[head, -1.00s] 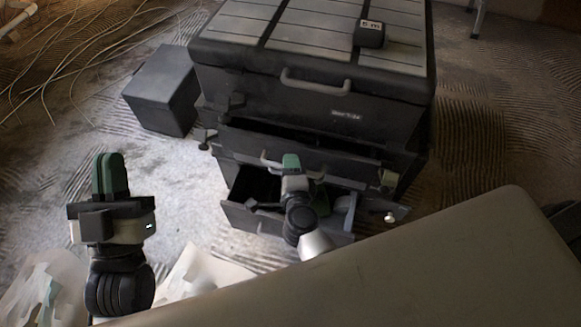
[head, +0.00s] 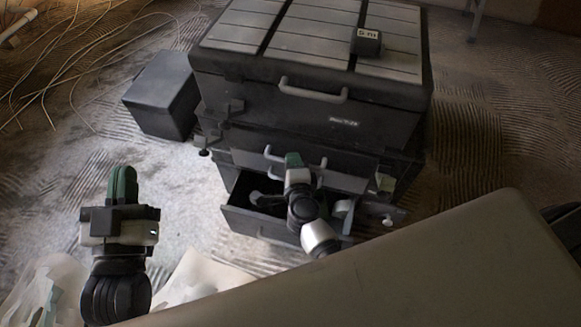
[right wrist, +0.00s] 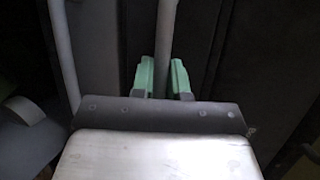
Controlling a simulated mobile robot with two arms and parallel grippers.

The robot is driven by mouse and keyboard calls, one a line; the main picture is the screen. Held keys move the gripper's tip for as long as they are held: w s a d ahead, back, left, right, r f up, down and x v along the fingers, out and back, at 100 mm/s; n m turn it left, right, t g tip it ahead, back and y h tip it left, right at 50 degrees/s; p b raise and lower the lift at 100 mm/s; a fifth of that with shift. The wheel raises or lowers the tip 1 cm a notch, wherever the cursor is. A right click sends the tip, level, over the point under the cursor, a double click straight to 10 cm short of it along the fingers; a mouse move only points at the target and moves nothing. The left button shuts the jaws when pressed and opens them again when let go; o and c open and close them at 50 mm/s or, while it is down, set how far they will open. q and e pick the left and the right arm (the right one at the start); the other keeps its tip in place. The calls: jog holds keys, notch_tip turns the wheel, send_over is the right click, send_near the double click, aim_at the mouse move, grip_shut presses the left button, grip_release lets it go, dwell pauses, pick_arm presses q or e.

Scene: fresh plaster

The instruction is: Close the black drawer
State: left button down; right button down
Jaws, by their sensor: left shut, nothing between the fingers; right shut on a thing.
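A black tool chest (head: 330,125) stands in the head view with stacked drawers. My right gripper (head: 293,160) is at the grey handle (head: 315,178) of its middle black drawer (head: 345,182). In the right wrist view, the green fingers (right wrist: 163,75) are shut on a grey handle bar (right wrist: 166,42). The middle drawer looks nearly flush; my arm hides part of its front. The bottom drawer (head: 262,226) is pulled out, with things inside that are partly hidden by my arm. My left gripper (head: 123,185) is shut and empty, to the left, away from the chest.
A dark box (head: 160,97) stands on the floor left of the chest. A small black block marked "5 m" (head: 367,42) sits on the chest top. Loose cables (head: 70,60) lie at the far left. A pale surface (head: 400,260) fills the lower right.

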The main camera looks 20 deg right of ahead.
pick_arm(q)
jog(key=shift+a+f+g, duration=0.15)
jog(key=shift+f+g, duration=0.45)
jog(key=shift+f, duration=0.05)
pick_arm(e)
jog(key=shift+w+d, duration=0.3)
jog(key=shift+w, duration=0.1)
jog(key=shift+r, duration=0.1)
jog(key=c, duration=1.1)
grip_release()
jog(key=shift+w, duration=0.15)
jog(key=shift+c, duration=0.2)
pick_arm(q)
jog(key=shift+w, duration=0.15)
pick_arm(e)
jog(key=shift+r, duration=0.1)
